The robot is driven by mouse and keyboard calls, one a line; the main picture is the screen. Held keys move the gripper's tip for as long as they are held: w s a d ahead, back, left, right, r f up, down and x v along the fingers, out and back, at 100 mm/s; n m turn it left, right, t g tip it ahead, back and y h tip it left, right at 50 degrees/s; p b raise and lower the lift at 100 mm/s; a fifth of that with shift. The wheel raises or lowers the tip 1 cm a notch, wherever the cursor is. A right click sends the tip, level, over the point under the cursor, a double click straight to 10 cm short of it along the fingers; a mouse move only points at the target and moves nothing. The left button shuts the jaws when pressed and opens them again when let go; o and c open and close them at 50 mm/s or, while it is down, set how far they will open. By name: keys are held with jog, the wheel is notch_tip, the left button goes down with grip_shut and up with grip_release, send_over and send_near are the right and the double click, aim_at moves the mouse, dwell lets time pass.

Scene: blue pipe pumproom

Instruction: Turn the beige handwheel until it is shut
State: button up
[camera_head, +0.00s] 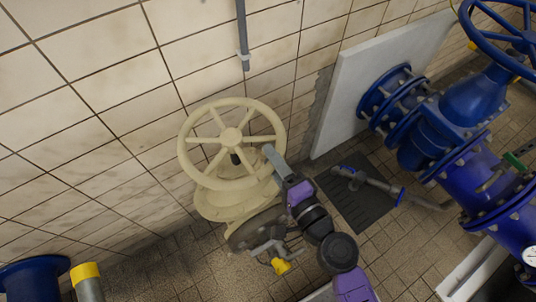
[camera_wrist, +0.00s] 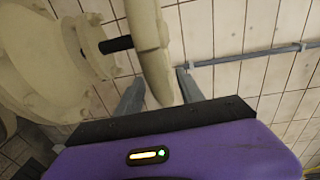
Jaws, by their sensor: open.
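The beige handwheel (camera_head: 232,138) has several spokes and sits on a beige valve body (camera_head: 226,203) near the tiled wall. My gripper (camera_head: 273,160) is at the right side of the wheel's rim. In the wrist view the rim of the handwheel (camera_wrist: 150,48) passes between the two fingers of my open gripper (camera_wrist: 159,78). The left finger is partly hidden behind the rim and the palm edge. I cannot tell whether either finger touches the rim. A dark stem shows below the hub.
Blue pipework (camera_head: 445,125) with a large blue handwheel (camera_head: 510,35) stands to the right. A pale panel (camera_head: 365,75) leans behind it. A grey conduit (camera_head: 242,35) runs down the wall above. A yellow-capped post (camera_head: 87,278) stands at lower left. A dark floor grate (camera_head: 360,205) lies right.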

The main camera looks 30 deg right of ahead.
jog(key=s+b, duration=0.2)
jog(key=s, duration=0.3)
jog(key=shift+s+r, duration=0.15)
jog(key=shift+s, duration=0.05)
jog(key=shift+d, duration=0.15)
jog(key=s+d+r+n+g, duration=0.1)
jog(key=s+r+n, duration=0.1)
jog(key=s+n, duration=0.6)
jog(key=s+d+r+n+g, duration=0.1)
jog(key=s+n, duration=0.8)
jog(key=s, duration=0.3)
jog(key=shift+d+r+h, duration=0.3)
jog(key=shift+d+r, duration=0.05)
jog(key=shift+d, duration=0.05)
